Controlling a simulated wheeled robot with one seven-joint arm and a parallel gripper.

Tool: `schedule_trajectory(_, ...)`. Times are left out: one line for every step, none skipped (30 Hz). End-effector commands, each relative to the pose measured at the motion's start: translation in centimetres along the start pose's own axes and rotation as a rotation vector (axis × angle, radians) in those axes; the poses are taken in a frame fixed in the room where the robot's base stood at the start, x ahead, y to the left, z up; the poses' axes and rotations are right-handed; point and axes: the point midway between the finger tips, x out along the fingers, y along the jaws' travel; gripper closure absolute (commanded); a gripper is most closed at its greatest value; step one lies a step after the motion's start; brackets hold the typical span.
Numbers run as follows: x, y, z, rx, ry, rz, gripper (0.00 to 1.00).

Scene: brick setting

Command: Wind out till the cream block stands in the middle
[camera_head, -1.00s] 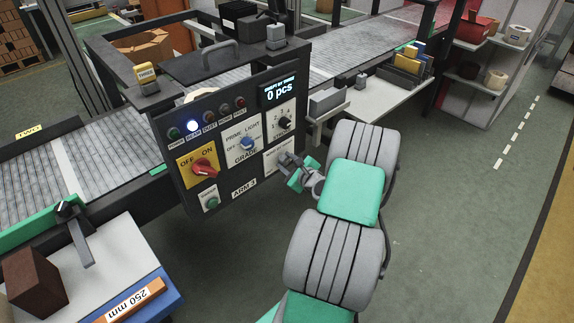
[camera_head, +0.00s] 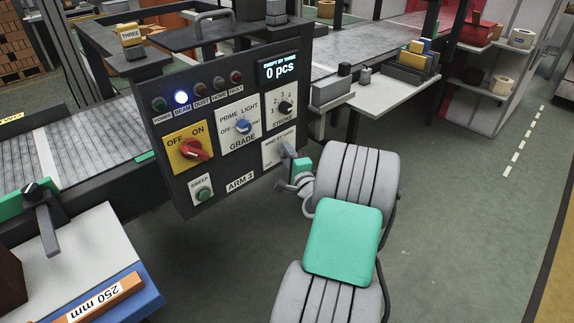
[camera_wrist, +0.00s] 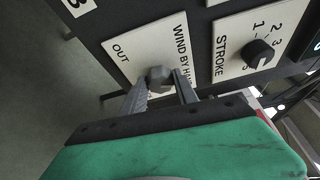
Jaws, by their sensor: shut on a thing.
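The black control panel (camera_head: 222,190) carries a white plate lettered WIND BY HAND (camera_head: 272,153) at its lower right, and the plate shows up close in the wrist view (camera_wrist: 128,48) with the word OUT. A grey hex-shaped winding knob (camera_wrist: 160,77) stands out from that plate. My gripper (camera_wrist: 160,90) is shut on the knob, one finger on each side. In the head view my gripper (camera_head: 289,160) reaches the plate from the right and partly covers it. I cannot pick out a cream block in either view.
A red switch (camera_head: 195,150), a blue grade knob (camera_head: 242,126), a black stroke knob (camera_head: 285,107) and a green sweep button (camera_head: 203,193) share the panel. The display (camera_head: 280,70) reads 0 pcs. A roller conveyor (camera_head: 90,130) runs behind. Green floor (camera_head: 450,220) is clear to the right.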

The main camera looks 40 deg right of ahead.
Motion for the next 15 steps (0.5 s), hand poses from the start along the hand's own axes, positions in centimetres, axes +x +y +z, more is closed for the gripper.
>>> schedule_trajectory(0.03,0.48,-0.09,-0.022,0.001,-0.01,1.0)
schedule_trajectory(0.03,0.44,-0.08,-0.033,0.001,-0.015,1.0)
schedule_trajectory(0.02,0.38,-0.08,-0.047,0.001,-0.02,1.0)
schedule_trajectory(0.02,0.35,-0.08,-0.057,0.001,-0.024,1.0)
schedule_trajectory(0.02,0.32,-0.08,-0.064,0.001,-0.027,1.0)
schedule_trajectory(0.01,0.29,-0.07,-0.073,0.001,-0.03,1.0)
schedule_trajectory(0.01,0.26,-0.07,-0.079,0.001,-0.032,1.0)
schedule_trajectory(0.01,0.23,-0.07,-0.084,0.001,-0.034,1.0)
schedule_trajectory(0.01,0.19,-0.07,-0.089,0.001,-0.036,1.0)
schedule_trajectory(0.0,0.15,-0.06,-0.092,0.001,-0.038,1.0)
schedule_trajectory(0.0,0.13,-0.06,-0.094,0.001,-0.039,1.0)
schedule_trajectory(0.0,0.09,-0.06,-0.096,0.001,-0.039,1.0)
schedule_trajectory(0.0,0.07,-0.05,-0.097,0.001,-0.04,1.0)
schedule_trajectory(0.0,0.05,-0.05,-0.098,0.001,-0.04,1.0)
schedule_trajectory(0.0,0.03,-0.05,-0.098,0.001,-0.04,1.0)
